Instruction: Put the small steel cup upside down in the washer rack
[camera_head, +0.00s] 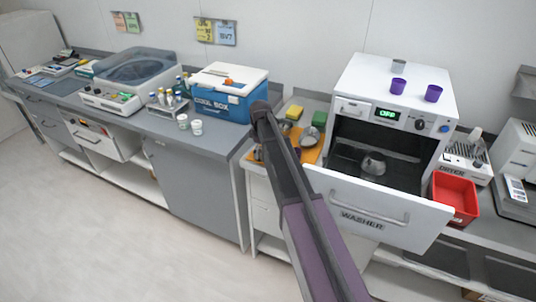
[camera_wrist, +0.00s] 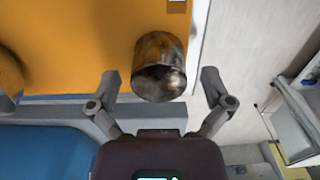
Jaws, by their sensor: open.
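In the wrist view a small steel cup (camera_wrist: 160,65), stained brown, is on the orange mat (camera_wrist: 70,50). My gripper (camera_wrist: 160,78) is open, with one finger on each side of the cup and a gap to both. In the head view my arm hides the gripper and part of the orange mat (camera_head: 308,155). The washer (camera_head: 352,78) stands open with its door (camera_head: 330,190) lowered. Its dark rack (camera_head: 345,160) shows inside, with a steel vessel (camera_head: 373,164) in it.
Another steel cup (camera_head: 398,66) and two purple cups (camera_head: 397,86) (camera_head: 433,93) stand on the washer. A cool box (camera_head: 228,95) stands left of the mat. Yellow (camera_head: 294,112) and green (camera_head: 319,119) sponges lie at the mat. A red bin (camera_head: 453,198) is right of the washer.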

